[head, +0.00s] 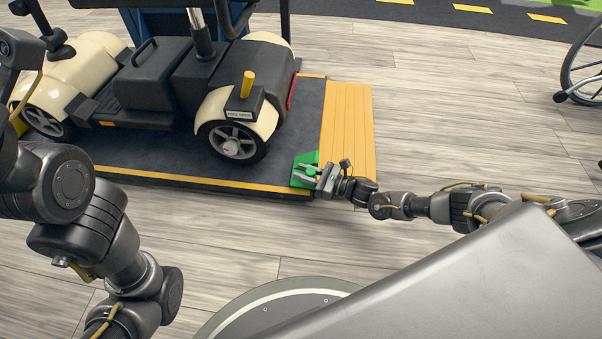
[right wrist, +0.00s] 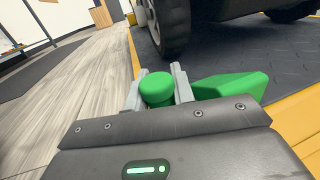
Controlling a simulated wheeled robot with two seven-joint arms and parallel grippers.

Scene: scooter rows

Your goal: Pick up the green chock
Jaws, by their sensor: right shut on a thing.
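The green chock (head: 303,178) sits at the near right corner of the dark platform, beside the yellow ramp strip. My right gripper (head: 316,176) reaches it from the right and is shut on it. In the right wrist view the two grey fingers of my right gripper (right wrist: 160,88) stand either side of the chock's round green knob (right wrist: 156,88). The chock's wedge body (right wrist: 232,86) shows to the right of the fingers. I cannot tell whether the chock touches the platform. My left arm is at the left of the head view, but its gripper does not show.
A cream and black scooter (head: 190,80) stands on the dark platform (head: 190,160), its near wheel (head: 233,141) left of the chock. The yellow ramp strip (head: 346,130) edges the platform. A wheelchair wheel (head: 585,72) is at the far right. Grey plank floor between is clear.

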